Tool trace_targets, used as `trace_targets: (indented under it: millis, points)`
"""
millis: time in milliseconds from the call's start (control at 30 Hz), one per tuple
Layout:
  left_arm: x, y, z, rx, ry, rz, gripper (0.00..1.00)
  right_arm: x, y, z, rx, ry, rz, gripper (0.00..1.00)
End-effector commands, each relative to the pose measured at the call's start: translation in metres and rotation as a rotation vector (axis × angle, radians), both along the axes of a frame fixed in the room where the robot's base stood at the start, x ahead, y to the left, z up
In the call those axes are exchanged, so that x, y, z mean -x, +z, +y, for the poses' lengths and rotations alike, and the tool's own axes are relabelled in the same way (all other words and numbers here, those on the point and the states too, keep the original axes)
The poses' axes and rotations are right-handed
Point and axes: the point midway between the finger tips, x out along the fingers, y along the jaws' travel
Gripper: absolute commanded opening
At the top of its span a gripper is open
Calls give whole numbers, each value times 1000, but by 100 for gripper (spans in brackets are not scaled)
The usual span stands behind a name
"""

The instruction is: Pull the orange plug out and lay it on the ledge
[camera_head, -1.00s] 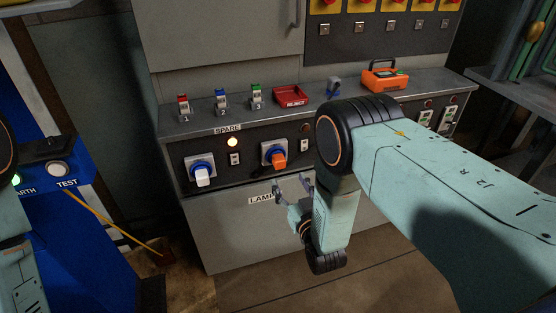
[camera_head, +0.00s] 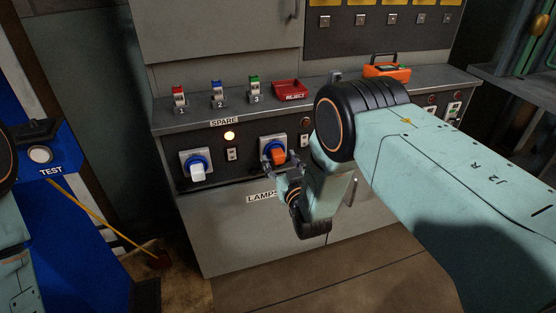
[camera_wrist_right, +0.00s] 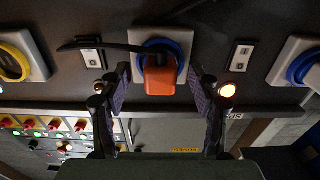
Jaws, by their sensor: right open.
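The orange plug (camera_head: 278,156) sits in a blue round socket on a white plate (camera_head: 265,147) on the cabinet front. My right gripper (camera_head: 279,163) is at the plug, its fingers open. In the right wrist view the plug (camera_wrist_right: 159,80) lies between the two fingers of the right gripper (camera_wrist_right: 160,88), with a gap on each side. A dark cable runs from the plug to the left in that view. The grey ledge (camera_head: 240,108) runs along the top of the panel. My left gripper is not in view; only part of my left arm shows at the left edge.
On the ledge stand three numbered switches (camera_head: 219,95), a red REJECT tray (camera_head: 290,90) and an orange device (camera_head: 387,68). A white plug (camera_head: 197,170) sits in the socket to the left. A lit lamp (camera_head: 229,136) is above. Bare ledge shows between the switches and the front edge.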

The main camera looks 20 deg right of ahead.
Motion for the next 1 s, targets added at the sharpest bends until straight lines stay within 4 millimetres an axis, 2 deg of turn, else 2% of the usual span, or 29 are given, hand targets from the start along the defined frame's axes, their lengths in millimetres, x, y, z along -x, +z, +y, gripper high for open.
trace_targets:
  millis: [200,1000]
  points:
    - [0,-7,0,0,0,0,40,-9,0,0,0,0,-1,62]
    - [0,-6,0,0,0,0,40,-9,1,0,0,0,-1,62]
